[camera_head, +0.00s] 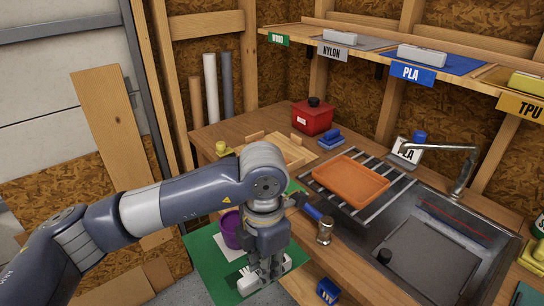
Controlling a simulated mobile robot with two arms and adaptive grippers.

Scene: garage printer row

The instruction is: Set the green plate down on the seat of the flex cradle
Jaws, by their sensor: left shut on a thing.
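The green plate (205,262) is a flat sheet at the lower middle of the head view, at the bench's front left. A white block (249,284) sits at its right part, and a purple round pot (230,229) with a white patch beside it shows over it. My left gripper (262,275) points down and is shut at the white block, holding the plate there. My arm hides part of the plate. A light wooden fixture (279,153) with raised blocks stands on the bench behind my wrist; I cannot tell whether it is the flex cradle. My right gripper is not in view.
An orange tray (350,180) lies on the slatted rack beside the sink (430,260). A red box (312,118) and blue clamp (331,140) stand at the back. The faucet (463,170) rises at the right.

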